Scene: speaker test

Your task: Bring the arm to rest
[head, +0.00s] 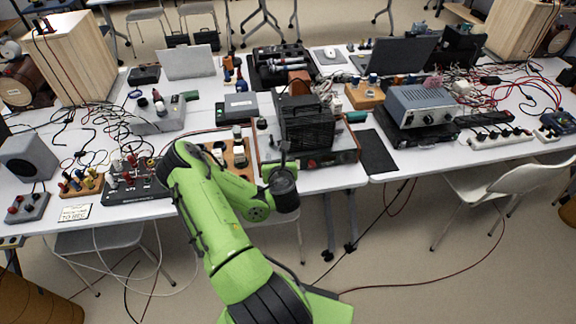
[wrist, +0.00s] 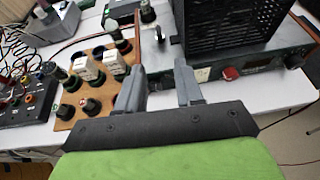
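My green arm reaches up from the bottom of the head view and bends over the front edge of the white table (head: 330,178). My gripper (wrist: 160,68) shows in the wrist view with its two grey fingers apart and nothing between them. In the head view my gripper (head: 284,150) is small and dark, in front of a black caged device (head: 308,122).
A black box with colored plugs (head: 135,185) and a grey speaker (head: 28,157) stand at left. A grey instrument (head: 422,105) and power strip (head: 500,138) are at right. A white chair (head: 510,180) stands in front. Cables hang to the floor, which is otherwise open at right.

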